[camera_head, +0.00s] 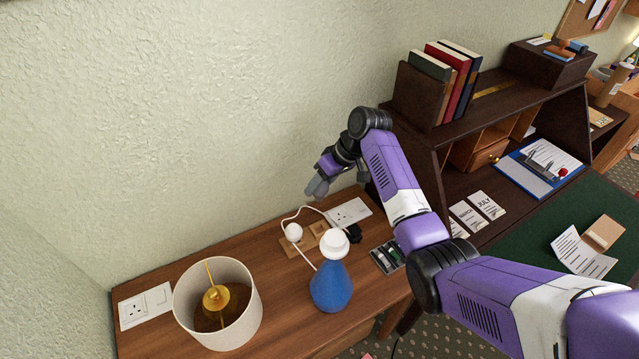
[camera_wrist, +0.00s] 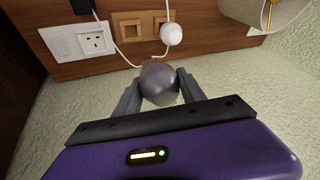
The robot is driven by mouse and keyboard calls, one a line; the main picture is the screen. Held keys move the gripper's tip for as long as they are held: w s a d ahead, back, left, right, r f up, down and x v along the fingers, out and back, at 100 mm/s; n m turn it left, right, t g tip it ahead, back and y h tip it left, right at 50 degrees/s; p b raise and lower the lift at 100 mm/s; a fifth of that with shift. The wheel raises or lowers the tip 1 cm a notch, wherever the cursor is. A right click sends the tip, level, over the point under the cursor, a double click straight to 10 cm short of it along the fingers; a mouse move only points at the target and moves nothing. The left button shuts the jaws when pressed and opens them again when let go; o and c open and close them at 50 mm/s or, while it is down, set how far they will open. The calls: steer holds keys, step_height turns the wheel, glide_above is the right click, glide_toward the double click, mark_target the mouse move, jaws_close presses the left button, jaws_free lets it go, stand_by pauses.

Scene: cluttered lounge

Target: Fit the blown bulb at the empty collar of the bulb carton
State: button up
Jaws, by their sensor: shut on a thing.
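My gripper (camera_head: 320,184) is raised above the back of the wooden side table, near the wall. In the wrist view my gripper (camera_wrist: 160,90) is shut on a dull grey round bulb (camera_wrist: 159,84). In the head view I cannot tell the bulb from the fingers. The tan bulb carton (camera_head: 318,229) lies below on the table, apart from the held bulb. In the wrist view the carton (camera_wrist: 128,28) shows square collars. A white round bulb (camera_head: 293,232) sits at its left end, also seen in the wrist view (camera_wrist: 172,34).
A blue lamp base (camera_head: 332,288) with a white top stands in front of the carton. A lampshade (camera_head: 244,312) stands at the left. A white cord (camera_head: 316,209) passes by the carton. A wall socket plate (camera_head: 348,213) and a dark desk organiser (camera_head: 462,135) are to the right.

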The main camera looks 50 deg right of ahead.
mark_target(320, 199)
steer(key=shift+f+b, duration=1.65)
steer(key=shift+f, duration=1.2)
steer(key=shift+p, duration=0.55)
steer(key=shift+f+b, duration=3.55)
steer(key=shift+f, duration=1.55)
steer(key=o, duration=1.4)
steer(key=shift+r, duration=0.1)
